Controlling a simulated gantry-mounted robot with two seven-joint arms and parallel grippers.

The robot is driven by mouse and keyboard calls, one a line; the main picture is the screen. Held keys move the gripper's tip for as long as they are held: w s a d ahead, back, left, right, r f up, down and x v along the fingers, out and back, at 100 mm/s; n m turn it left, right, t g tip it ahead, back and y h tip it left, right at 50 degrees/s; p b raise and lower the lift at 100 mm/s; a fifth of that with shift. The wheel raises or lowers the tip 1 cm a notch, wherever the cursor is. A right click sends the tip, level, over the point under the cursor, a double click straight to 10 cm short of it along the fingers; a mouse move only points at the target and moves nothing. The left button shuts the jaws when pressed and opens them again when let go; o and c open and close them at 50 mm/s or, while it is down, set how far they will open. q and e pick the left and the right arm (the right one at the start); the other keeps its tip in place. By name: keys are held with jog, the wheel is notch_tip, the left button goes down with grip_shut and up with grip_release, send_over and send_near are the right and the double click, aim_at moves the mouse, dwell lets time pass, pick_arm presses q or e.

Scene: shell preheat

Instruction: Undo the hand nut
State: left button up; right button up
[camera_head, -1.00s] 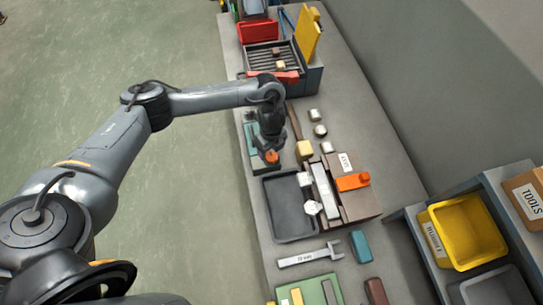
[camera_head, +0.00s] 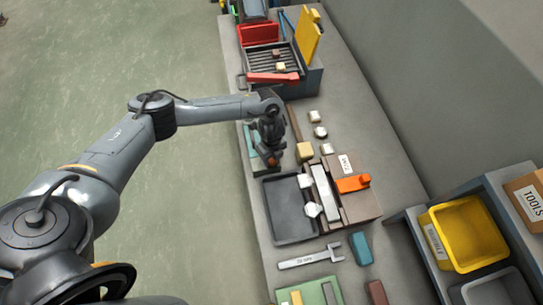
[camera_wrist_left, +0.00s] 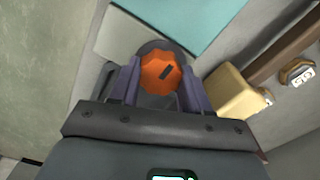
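The hand nut (camera_wrist_left: 161,73) is an orange lobed knob with a dark slot mark on top. It sits in front of a round dark part, close to a teal plate (camera_wrist_left: 190,22). My left gripper (camera_wrist_left: 161,78) has one finger on each side of the nut, and the fingers appear to touch its sides. In the head view my left gripper (camera_head: 271,160) points down at the left edge of the bench and mostly hides the nut. My right gripper is not in view.
A black tray (camera_head: 291,238) lies just in front of the gripper. A yellow block (camera_head: 304,151) is close on its right. A grill-like box (camera_head: 312,78) with a red handle stands behind. A wrench (camera_head: 310,257) lies nearer. Yellow bin (camera_head: 438,215) at right.

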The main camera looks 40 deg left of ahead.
pick_arm(q)
jog(key=c, duration=0.4)
jog(key=shift+r+n+p, duration=0.2)
jog(key=shift+n+p, duration=0.3)
jog(key=shift+p, duration=0.4)
jog(key=n+p, duration=0.7)
jog(key=p, duration=0.1)
jog(key=shift+d+r+n, duration=0.1)
jog(key=shift+n, duration=0.3)
jog(key=n+p, duration=0.6)
jog(key=n, duration=0.1)
jog(key=shift+f+n+p, duration=0.2)
jog(key=shift+n+p, duration=0.3)
jog(key=shift+n, duration=0.5)
jog(key=o, duration=1.1)
jog(key=shift+f, duration=0.1)
jog(key=shift+c, duration=0.2)
